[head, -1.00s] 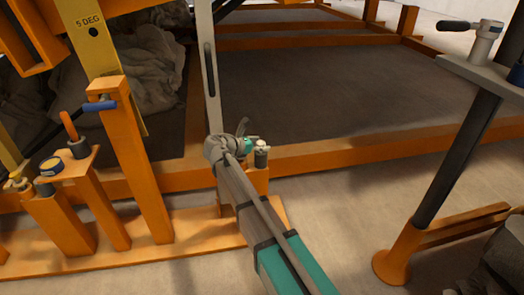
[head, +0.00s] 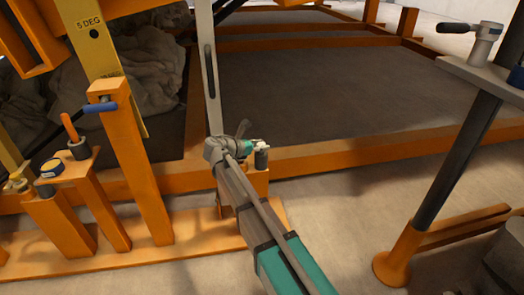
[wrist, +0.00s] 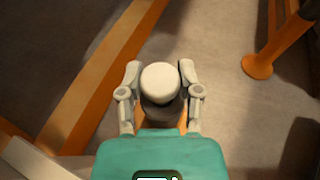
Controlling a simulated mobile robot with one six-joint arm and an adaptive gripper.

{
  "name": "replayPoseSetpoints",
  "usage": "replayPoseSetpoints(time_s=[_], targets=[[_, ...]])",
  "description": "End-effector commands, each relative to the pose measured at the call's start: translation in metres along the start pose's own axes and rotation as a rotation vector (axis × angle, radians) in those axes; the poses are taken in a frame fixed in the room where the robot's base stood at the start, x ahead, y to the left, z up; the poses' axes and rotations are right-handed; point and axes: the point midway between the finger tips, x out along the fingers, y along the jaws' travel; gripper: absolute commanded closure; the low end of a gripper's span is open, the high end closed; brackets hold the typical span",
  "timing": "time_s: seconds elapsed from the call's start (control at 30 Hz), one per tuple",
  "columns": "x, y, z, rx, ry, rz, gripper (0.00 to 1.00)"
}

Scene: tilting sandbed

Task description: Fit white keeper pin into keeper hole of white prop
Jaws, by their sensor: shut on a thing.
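The white keeper pin (head: 263,145) shows as a pale rounded head at the top of a small dark grey holder (head: 261,159) on an orange post. In the wrist view the white head of the pin (wrist: 160,80) sits between my two fingers. My gripper (head: 254,146) is shut on it, and the fingertips (wrist: 160,78) flank the head on both sides. The lower part of the pin is hidden, so I cannot tell how deep it sits in the holder. The white prop (head: 210,80), a slotted upright bar, stands just left of my gripper; its keeper hole is not visible.
An orange frame rail (head: 370,158) of the sandbed runs behind my gripper. To the left stand orange posts, one with a blue-handled pin (head: 100,106), and a yellow scale plate (head: 98,50). A dark column (head: 455,150) stands right. The floor between is clear.

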Motion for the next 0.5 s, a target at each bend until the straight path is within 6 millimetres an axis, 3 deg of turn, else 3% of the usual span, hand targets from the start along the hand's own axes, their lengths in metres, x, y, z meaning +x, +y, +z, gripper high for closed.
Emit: replayPoseSetpoints(time_s=[0.5], targets=[[-0.004, 0.000, 0.014, 0.000, 0.000, 0.000, 1.00]])
